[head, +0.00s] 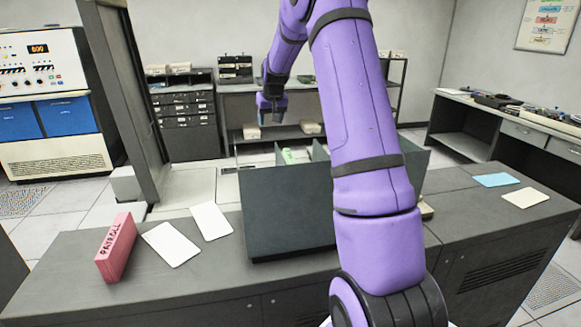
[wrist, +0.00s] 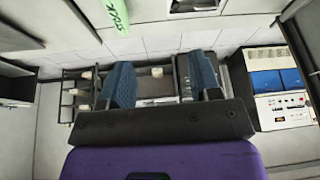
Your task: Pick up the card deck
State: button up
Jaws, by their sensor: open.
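A pink card deck (head: 117,248) marked PAYROLL stands on edge at the left of the grey counter in the head view. A green deck (head: 288,156) shows in part inside the dark divided box (head: 285,215); the box's front wall and my arm hide the rest. A green lettered block, seemingly this deck, also shows at the top of the wrist view (wrist: 107,17). My gripper (head: 272,113) is raised beyond the box, well apart from both decks. In the wrist view its two blue fingers (wrist: 160,85) are spread with nothing between them.
Two white cards (head: 171,244) (head: 210,222) lie between the pink deck and the box. A blue card (head: 497,180) and a cream card (head: 526,198) lie at the right. A grey post (head: 125,95) rises behind the counter's left part. My arm covers the box's right side.

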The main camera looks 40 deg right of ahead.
jog(key=m, duration=0.1)
send_near(290, 156)
jog(key=shift+w+a+f, duration=0.3)
jog(key=shift+f, duration=0.15)
jog(key=shift+h, duration=0.3)
jog(key=x, duration=0.5)
jog(key=shift+s+d+f, duration=0.15)
jog(key=shift+f, duration=0.05)
jog(key=shift+s+x, duration=0.2)
jog(key=shift+x, duration=2.8)
jog(key=c, duration=0.9)
grip_shut()
jog(key=shift+r, duration=0.1)
